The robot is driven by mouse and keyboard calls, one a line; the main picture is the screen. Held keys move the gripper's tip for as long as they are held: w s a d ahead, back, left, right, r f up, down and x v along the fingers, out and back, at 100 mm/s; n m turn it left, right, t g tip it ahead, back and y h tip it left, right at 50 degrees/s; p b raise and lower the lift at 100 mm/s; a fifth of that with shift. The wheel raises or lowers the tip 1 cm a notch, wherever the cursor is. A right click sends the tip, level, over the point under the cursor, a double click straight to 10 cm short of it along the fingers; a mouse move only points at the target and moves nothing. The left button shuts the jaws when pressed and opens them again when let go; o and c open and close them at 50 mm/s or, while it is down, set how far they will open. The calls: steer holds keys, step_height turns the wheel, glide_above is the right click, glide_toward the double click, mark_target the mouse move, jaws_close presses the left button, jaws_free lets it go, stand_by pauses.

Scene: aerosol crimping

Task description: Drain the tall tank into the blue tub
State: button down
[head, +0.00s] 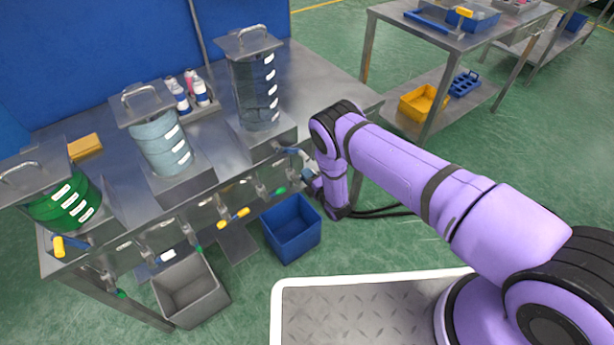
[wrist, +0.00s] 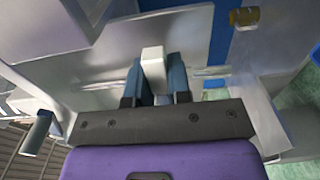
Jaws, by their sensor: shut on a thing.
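The tall tank (head: 257,92), clear with dark liquid and white level marks, stands at the right end of the steel bench. The blue tub (head: 292,229) is on the floor below the bench's front, near the tall tank's end; its visible inside looks empty. My gripper (head: 297,156) is at the bench front below the tall tank, partly hidden by my arm. In the wrist view, its two blue fingers (wrist: 155,75) are shut on a pale, squared handle (wrist: 152,62). Whether liquid is flowing cannot be seen.
A tank of pale blue liquid (head: 163,142) and a tank of green liquid (head: 70,205) stand left on the bench. Yellow-handled (head: 234,215) and white-handled (head: 167,257) valves project from its front. A grey tub (head: 190,290) sits on the floor left of the blue one.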

steer(key=c, duration=1.1)
jaws_free()
steer(key=shift+o, duration=0.2)
steer(key=v, duration=1.1)
